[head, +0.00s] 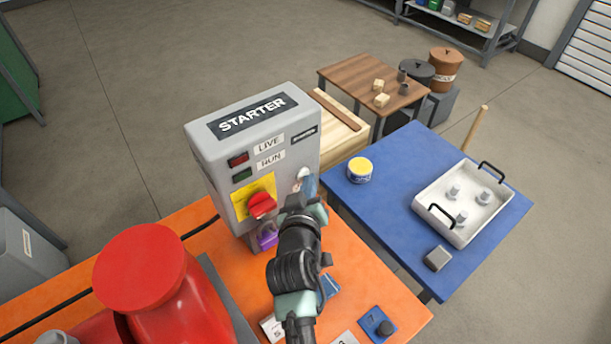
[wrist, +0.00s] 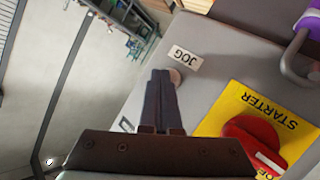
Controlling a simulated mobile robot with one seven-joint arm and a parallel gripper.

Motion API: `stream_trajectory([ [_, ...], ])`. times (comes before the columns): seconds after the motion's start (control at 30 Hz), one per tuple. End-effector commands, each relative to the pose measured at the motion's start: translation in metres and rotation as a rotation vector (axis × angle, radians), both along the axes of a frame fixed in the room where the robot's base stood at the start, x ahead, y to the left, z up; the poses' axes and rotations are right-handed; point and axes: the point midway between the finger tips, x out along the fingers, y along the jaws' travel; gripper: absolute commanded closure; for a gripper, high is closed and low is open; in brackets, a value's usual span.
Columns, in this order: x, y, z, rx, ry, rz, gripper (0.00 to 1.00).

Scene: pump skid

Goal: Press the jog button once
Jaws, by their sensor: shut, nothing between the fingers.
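The grey starter box (head: 215,155) stands on the orange bench. Its jog button (head: 303,173) is a small pale round knob on the right of the front face. In the wrist view the button (wrist: 176,76) sits beside the white JOG label (wrist: 186,58). My gripper (head: 310,185) is at the button, and its shut, empty fingertips (wrist: 161,75) overlap the button's edge in the wrist view, hiding part of it. I cannot tell whether they touch it or whether it is pushed in.
A red rotary switch (head: 261,205) on a yellow plate is left of my gripper, with a purple padlock (head: 267,238) below. Red LIVE (head: 238,159) and green RUN (head: 242,175) lamps are above. A blue table (head: 385,215) with a white tray (head: 433,192) stands right.

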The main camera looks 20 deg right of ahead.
Motion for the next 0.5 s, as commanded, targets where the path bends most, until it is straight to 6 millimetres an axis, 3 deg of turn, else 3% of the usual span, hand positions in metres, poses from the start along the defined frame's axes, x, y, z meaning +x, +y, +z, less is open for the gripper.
stream_trajectory([
  [0.5,-0.012,-0.004,0.002,0.001,-0.001,0.001,1.0],
])
